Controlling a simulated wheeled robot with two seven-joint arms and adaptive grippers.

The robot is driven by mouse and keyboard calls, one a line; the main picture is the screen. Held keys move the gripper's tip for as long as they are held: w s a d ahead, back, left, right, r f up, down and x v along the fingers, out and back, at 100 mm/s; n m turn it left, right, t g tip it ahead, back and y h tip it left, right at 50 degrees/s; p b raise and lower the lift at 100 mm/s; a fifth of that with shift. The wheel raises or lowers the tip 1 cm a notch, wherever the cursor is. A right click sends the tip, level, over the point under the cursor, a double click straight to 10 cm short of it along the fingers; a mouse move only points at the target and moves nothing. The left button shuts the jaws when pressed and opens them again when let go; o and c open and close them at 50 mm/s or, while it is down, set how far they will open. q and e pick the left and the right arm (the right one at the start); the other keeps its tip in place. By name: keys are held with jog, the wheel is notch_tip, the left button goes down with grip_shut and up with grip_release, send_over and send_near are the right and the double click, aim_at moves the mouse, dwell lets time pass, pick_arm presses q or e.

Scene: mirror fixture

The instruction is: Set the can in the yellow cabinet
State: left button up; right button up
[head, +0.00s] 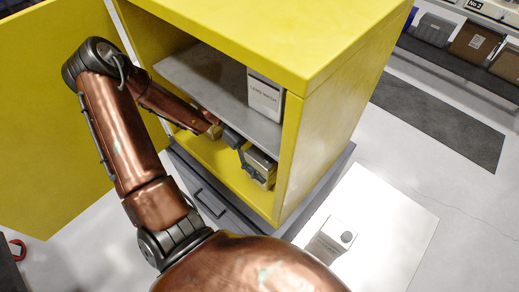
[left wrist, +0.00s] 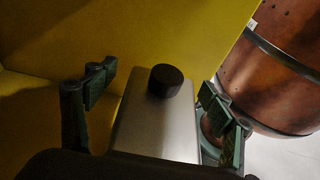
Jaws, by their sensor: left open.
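The yellow cabinet (head: 335,120) stands open, with its door swung out to the left. A metal can (head: 263,163) stands on the cabinet's lower floor, under the grey shelf, near the right side. In the left wrist view the can (left wrist: 155,130) is a flat-sided grey metal body with a black cap. My left gripper (head: 245,160) reaches into the lower compartment. In the left wrist view its fingers (left wrist: 158,88) are spread on both sides of the can, with a visible gap at the left. My right gripper is not in view.
The cabinet's right side wall and the shelf border the left arm closely. A dark mat (head: 440,120) lies on the floor.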

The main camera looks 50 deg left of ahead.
pick_arm(q)
jog(key=p+v, duration=0.6)
jog(key=v, duration=0.5)
jog(key=shift+p, duration=0.35)
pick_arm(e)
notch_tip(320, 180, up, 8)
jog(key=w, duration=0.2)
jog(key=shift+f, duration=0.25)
pick_arm(q)
jog(key=shift+s+r, duration=0.1)
jog(key=shift+s, duration=0.05)
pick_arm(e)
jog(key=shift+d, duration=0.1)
